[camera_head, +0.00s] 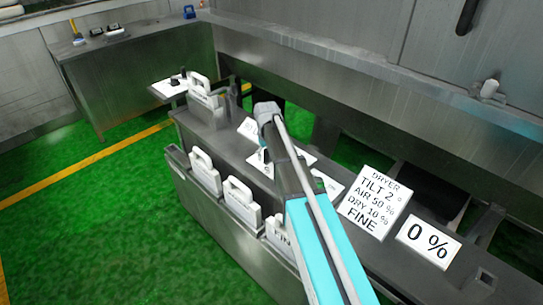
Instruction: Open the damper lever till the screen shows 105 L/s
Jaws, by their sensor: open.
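My arm reaches up from the bottom across the long grey bench (222,146). The end of my gripper (266,154) is a small dark shape below the grey wrist, over a white panel on the bench; its fingers are too small and partly hidden to make out well. I see nothing held. I cannot pick out the damper lever. No L/s reading is legible. A white sign (373,203) reads DRYER, TILT 2°, AIR 50 %, DRY 10 %, FINE. A white display (428,242) to its right reads 0 %.
Several white handled containers, one of them here (241,203), stand along the bench's front side. Another white container (203,92) stands at its far end by a small white shelf (170,87). A grey metal structure (340,65) runs behind. Green floor (120,220) is clear at left.

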